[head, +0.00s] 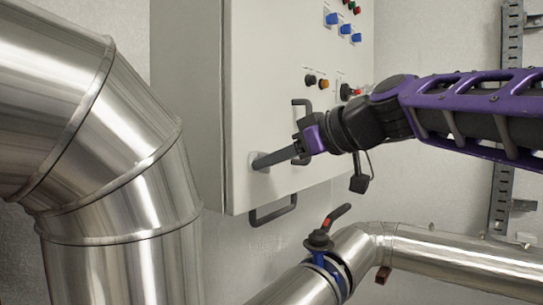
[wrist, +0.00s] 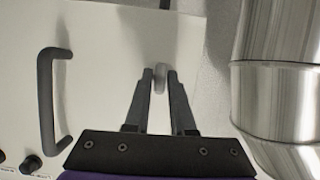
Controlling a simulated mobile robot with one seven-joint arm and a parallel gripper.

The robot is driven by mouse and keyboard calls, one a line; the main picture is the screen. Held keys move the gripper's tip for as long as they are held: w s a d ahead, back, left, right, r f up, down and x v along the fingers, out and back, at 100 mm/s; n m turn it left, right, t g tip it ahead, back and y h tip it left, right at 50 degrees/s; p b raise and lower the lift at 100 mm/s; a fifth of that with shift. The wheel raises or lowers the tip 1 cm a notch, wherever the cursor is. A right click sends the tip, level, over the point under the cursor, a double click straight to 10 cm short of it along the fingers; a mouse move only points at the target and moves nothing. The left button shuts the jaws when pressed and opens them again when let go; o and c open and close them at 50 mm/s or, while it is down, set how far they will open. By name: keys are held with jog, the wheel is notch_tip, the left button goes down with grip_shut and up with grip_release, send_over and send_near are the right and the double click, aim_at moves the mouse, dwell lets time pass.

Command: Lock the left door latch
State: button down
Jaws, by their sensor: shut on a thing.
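The left door latch is a small grey knob near the edge of the white cabinet door (head: 300,193). In the wrist view the latch (wrist: 159,80) shows between my fingertips, its long side pointing along the fingers. In the head view my fingers cover most of it. My gripper (head: 261,162) reaches in from the right to the lower left part of the door. In the wrist view my gripper (wrist: 159,76) is shut on the latch, with one finger on each side. The exact turn angle of the latch is hard to tell.
A dark door handle (wrist: 45,100) stands beside my fingers. A second handle (head: 272,212) sits at the cabinet's bottom. A large metal duct (head: 110,150) is left of the cabinet. A pipe with a red-handled valve (head: 320,239) runs below. Buttons and blue switches (head: 345,28) are above.

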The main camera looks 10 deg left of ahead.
dwell(0.5)
jog(key=c, duration=0.8)
grip_release()
jog(key=shift+c, duration=0.2)
jog(key=v, duration=1.7)
jog(key=shift+d+r+p, duration=0.2)
jog(key=shift+p, duration=0.2)
jog(key=shift+w, duration=0.1)
